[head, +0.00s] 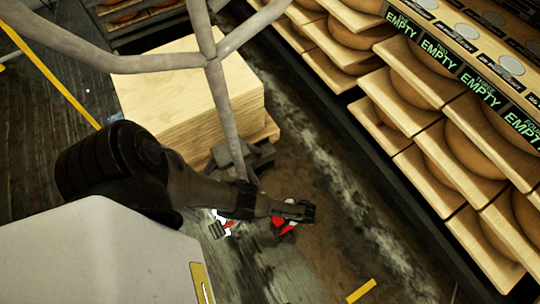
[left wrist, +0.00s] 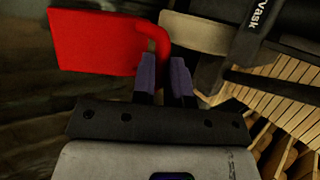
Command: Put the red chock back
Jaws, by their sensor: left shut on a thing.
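The red chock (left wrist: 95,42) is a flat red block with a bent red handle, at the upper left in the left wrist view. My left gripper (left wrist: 164,62) is shut on the handle, with its purple fingers on either side of it. In the head view, my left gripper (head: 303,212) reaches in low at the centre. Part of the red chock (head: 282,222) shows just below it, mostly hidden by the gripper. My right gripper is not in view.
A stack of pale wooden boards (head: 185,80) stands behind my arm. Pale tubes (head: 215,75) cross in front of it. Shelves of cheese wheels (head: 420,90) with "EMPTY" labels line the right. A red and white object (head: 223,223) lies left of the gripper.

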